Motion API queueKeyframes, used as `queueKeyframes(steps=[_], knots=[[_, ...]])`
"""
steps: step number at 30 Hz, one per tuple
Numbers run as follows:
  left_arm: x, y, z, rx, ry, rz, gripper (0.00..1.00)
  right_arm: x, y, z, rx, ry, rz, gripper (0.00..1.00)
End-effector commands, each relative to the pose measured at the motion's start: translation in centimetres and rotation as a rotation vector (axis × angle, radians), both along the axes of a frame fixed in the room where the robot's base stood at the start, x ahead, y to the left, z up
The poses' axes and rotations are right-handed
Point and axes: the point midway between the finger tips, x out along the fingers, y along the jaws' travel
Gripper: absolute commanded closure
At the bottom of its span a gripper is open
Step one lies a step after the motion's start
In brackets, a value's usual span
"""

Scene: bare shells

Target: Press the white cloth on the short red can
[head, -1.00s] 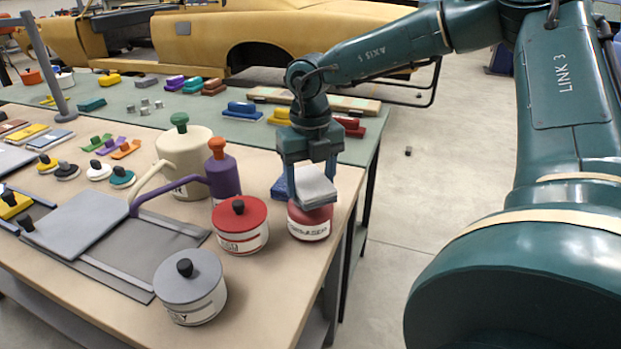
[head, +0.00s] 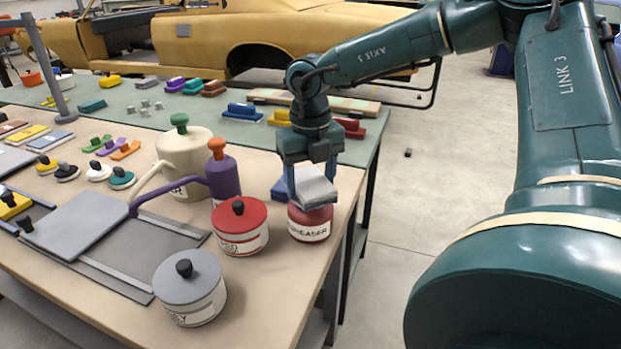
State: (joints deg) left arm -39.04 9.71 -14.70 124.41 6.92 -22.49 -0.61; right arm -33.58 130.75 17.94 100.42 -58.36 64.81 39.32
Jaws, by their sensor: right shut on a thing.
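My right gripper (head: 308,172) is shut on the white cloth (head: 317,188), a pale folded pad. It holds the cloth low over the top of a short dark red can (head: 310,222) with a white label, near the table's right edge. The cloth hides most of the can's top. It looks to be on or just above it; I cannot tell how firmly they touch. A second short red can (head: 240,238), with a black-knobbed lid and a white label, stands to the left. My left gripper is not in view.
A grey-lidded can (head: 189,290) stands at the front. A purple can with a long spout (head: 224,180) and a cream one (head: 184,155) stand behind. A blue block (head: 279,189) is close by the gripper. A grey panel (head: 75,222) lies left.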

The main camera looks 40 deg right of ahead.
Motion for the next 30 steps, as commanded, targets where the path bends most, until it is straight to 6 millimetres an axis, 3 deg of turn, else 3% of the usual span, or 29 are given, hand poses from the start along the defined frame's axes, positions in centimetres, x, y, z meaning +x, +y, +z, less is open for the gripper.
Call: queueKeyframes(steps=[5, 30], knots=[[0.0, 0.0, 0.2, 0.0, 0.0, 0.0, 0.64, -0.1, 0.0, 0.2, 0.001, 0.005, 0.0, 0.57], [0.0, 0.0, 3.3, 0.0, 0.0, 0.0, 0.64, 0.0, 0.0, 6.9, -0.001, 0.001, 0.0, 0.57]])
